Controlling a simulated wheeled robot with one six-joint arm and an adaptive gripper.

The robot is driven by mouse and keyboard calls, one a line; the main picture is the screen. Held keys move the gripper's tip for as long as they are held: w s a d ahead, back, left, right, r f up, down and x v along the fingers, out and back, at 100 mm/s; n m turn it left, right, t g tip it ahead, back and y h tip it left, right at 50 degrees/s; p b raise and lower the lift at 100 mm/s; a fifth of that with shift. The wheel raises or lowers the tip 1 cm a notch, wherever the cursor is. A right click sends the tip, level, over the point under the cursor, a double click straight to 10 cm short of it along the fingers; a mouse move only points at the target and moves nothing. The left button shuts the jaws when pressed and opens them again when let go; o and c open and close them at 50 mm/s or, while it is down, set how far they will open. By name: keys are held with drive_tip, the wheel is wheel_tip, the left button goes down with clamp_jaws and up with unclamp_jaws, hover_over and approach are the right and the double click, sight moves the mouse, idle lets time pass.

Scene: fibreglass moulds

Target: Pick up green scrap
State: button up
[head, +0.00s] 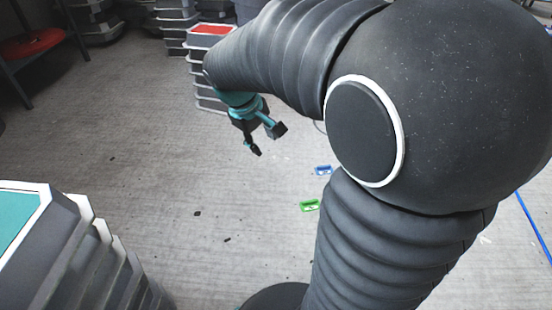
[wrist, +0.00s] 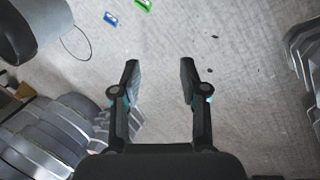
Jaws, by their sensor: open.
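The green scrap (head: 310,205) lies flat on the grey floor just left of my arm in the head view. In the wrist view the green scrap (wrist: 144,4) shows at the top edge, partly cut off. My gripper (head: 265,140) is up and left of the scrap in the head view, apart from it. In the wrist view my gripper (wrist: 158,65) is open, with nothing between its fingers and bare floor beyond.
A blue scrap (head: 323,170) lies close to the green one, also in the wrist view (wrist: 111,18). Stacked grey moulds (head: 205,75) stand behind my gripper, and another stack (head: 75,255) stands front left. Small dark bits dot the floor. The floor between is mostly clear.

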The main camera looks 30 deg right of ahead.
drive_tip(key=w+d+f+n+g+h+b, duration=0.2)
drive_tip(key=w+d+f+n+h, duration=0.15)
drive_tip(key=w+f, duration=0.65)
drive_tip(key=w+d+f+n+g+h+b, duration=0.2)
drive_tip(key=w+d+f, duration=0.35)
drive_tip(key=f, duration=0.85)
drive_tip(key=n+h+b, duration=0.4)
drive_tip(key=n, duration=0.2)
approach(304, 202)
drive_tip(key=a+r, duration=0.1)
drive_tip(key=w+a+r, duration=0.1)
drive_tip(key=a, duration=0.1)
drive_tip(key=shift+w, duration=0.2)
drive_tip(key=shift+d+f, duration=0.25)
drive_tip(key=x, duration=0.8)
drive_tip(key=shift+s+d+f, duration=0.1)
drive_tip(key=shift+s, duration=0.15)
drive_tip(key=shift+b+x, duration=0.3)
drive_tip(key=shift+x, duration=2.3)
drive_tip(key=shift+s, duration=0.2)
clamp_jaws()
